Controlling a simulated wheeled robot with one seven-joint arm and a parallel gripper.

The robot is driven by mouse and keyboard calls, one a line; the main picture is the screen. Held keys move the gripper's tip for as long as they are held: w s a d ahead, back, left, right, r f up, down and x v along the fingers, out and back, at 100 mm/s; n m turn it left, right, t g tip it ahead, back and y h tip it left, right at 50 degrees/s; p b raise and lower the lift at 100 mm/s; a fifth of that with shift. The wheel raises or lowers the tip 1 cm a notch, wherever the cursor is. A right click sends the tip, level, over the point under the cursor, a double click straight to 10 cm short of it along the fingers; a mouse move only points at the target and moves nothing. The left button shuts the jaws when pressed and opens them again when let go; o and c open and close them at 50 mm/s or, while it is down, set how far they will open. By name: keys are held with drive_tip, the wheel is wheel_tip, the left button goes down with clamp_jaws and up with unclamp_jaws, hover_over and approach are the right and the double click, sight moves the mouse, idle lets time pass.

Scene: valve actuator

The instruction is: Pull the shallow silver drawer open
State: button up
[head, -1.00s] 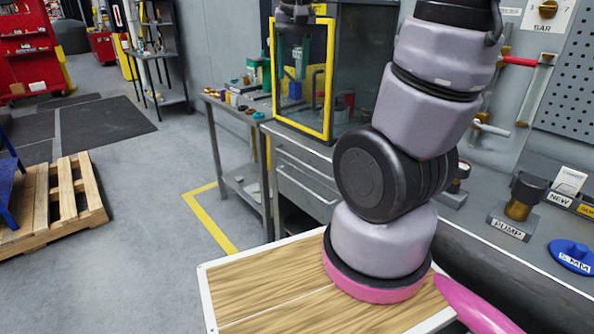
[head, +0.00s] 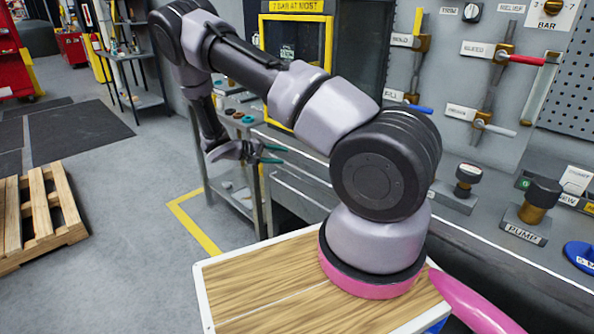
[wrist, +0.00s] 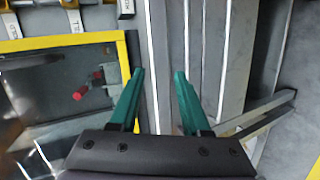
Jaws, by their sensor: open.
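The silver drawer fronts (head: 305,177) sit under the workbench's front edge, below the yellow-framed cabinet, with long bar handles. They look shut. My arm partly covers them in the head view. My gripper (head: 284,154) is open, its two green fingers apart and empty, in front of the bench at the left end of the drawers. In the wrist view my gripper (wrist: 159,74) faces the bench edge and the silver drawer fronts (wrist: 228,60), which run up the picture. The fingers look clear of any handle. I cannot tell how far away they are.
The yellow-framed cabinet (head: 263,50) stands on the bench, and it also shows in the wrist view (wrist: 65,42). A small side table (head: 232,190) with small items is left of the drawers. A wooden pallet (head: 45,215) lies farther left. The floor between is clear.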

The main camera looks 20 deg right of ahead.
sight(296, 169)
wheel_tip(296, 169, down, 9)
drive_tip(key=w+n+t+h, duration=0.2)
drive_tip(key=n+t, duration=0.1)
drive_tip(key=t, duration=0.1)
drive_tip(key=x, duration=1)
drive_tip(key=shift+d+f, duration=0.2)
drive_tip(key=shift+f, duration=0.15)
clamp_jaws()
idle(0.5)
